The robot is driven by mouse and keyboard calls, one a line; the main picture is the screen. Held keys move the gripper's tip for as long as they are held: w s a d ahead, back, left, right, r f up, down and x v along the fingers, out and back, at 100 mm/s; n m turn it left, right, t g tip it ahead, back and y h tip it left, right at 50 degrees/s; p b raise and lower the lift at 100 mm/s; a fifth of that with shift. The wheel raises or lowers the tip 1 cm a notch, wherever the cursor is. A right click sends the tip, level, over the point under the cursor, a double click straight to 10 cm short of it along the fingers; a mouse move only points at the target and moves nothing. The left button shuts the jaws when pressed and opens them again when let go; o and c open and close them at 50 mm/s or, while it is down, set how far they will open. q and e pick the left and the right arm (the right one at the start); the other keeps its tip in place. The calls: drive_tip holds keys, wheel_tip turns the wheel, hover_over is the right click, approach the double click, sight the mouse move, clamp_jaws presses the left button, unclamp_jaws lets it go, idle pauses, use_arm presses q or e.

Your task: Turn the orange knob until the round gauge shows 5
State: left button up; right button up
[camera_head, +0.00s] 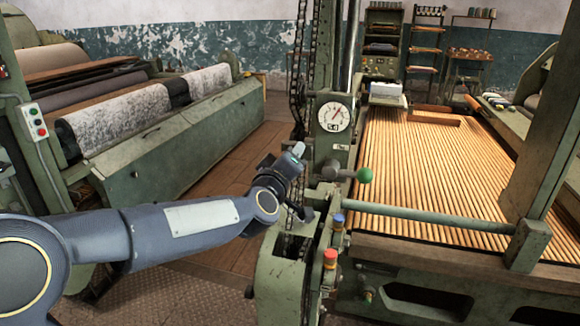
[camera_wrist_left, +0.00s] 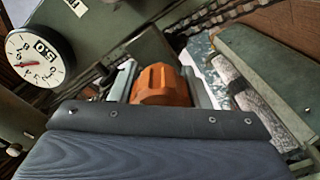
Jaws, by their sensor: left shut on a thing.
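The round gauge (camera_head: 333,116) has a white dial and a small number window, on a green post right of my left gripper. Its red needle points up and to the right in the head view; the window's digits are too small to read surely. The gauge also shows, turned over, at the upper left of the left wrist view (camera_wrist_left: 36,58). The orange knob (camera_wrist_left: 160,86) is ribbed and sits between the fingers of my left gripper (camera_wrist_left: 162,84), which is shut on it. In the head view my left gripper (camera_head: 292,158) hides the knob. My right gripper is out of view.
A lever with a green ball (camera_head: 364,175) sticks out just right of my left gripper. Blue (camera_head: 338,220) and red (camera_head: 330,258) caps stand below it. A slatted wooden bed (camera_head: 440,165) lies right; a machine with fabric rolls (camera_head: 150,110) stands left.

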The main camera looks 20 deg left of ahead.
use_arm(q)
drive_tip(key=shift+n+b, duration=0.3)
drive_tip(key=shift+n, duration=0.3)
drive_tip(key=o, duration=1)
drive_tip(key=shift+s, duration=0.1)
drive_tip(key=s, duration=0.7)
drive_tip(key=shift+s+a, duration=0.15)
drive_tip(key=shift+s, duration=0.15)
